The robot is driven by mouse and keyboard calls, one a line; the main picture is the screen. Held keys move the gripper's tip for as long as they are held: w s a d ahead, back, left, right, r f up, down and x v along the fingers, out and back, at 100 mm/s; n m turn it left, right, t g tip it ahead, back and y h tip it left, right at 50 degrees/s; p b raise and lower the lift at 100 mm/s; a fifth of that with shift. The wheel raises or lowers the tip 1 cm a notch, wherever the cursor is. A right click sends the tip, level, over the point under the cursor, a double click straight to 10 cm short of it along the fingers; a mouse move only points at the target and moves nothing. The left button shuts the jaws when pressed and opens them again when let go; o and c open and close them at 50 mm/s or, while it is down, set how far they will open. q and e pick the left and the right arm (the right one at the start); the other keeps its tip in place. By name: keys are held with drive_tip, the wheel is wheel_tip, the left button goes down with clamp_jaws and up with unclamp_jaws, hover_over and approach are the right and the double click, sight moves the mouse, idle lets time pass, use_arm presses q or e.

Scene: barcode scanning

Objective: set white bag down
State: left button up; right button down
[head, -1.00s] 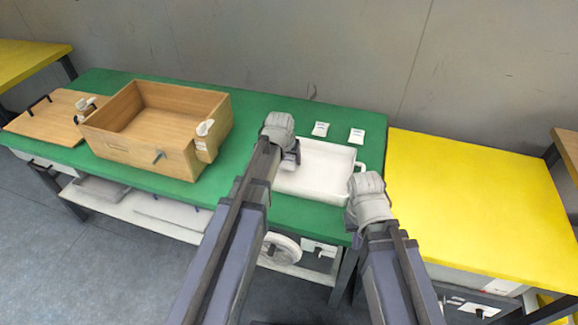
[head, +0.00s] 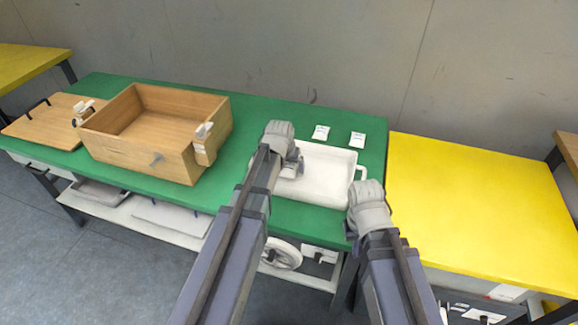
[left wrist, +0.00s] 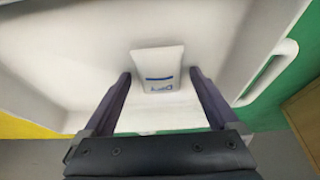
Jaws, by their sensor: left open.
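The white bag (left wrist: 158,64), a small white packet with a blue stripe and blue lettering, rests in the white tray (head: 340,172) on the green table. My left gripper (left wrist: 160,78) is open, with one finger on each side of the bag and gaps between. In the head view my left gripper (head: 292,165) is over the tray's left part and hides most of the bag there. My right gripper (head: 352,228) hangs near the tray's front right corner. Its fingers are too hidden to judge.
Two other white packets lie on the green table (head: 270,112) behind the tray, one left (head: 321,132) and one right (head: 357,140). A wooden box (head: 140,152) and a wooden board (head: 40,122) are at the left. A yellow table (head: 480,200) stands at the right, clear on top.

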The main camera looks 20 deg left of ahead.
use_arm(q)
drive_tip(key=shift+r, duration=0.1)
drive_tip(key=p+v, duration=1.2)
drive_tip(key=s+d+m+g, duration=0.1)
drive_tip(key=s+d+g, duration=0.1)
drive_tip(key=s+d, duration=0.4)
drive_tip(key=s+d+f+m+g+y, duration=0.1)
drive_tip(key=s+d+m+g, duration=0.1)
drive_tip(key=s+d, duration=0.5)
drive_tip(key=s, duration=0.6)
drive_tip(key=shift+s+f+m+g+b, duration=0.2)
drive_tip(key=shift+f+m+g+b, duration=0.1)
drive_tip(key=shift+g, duration=0.1)
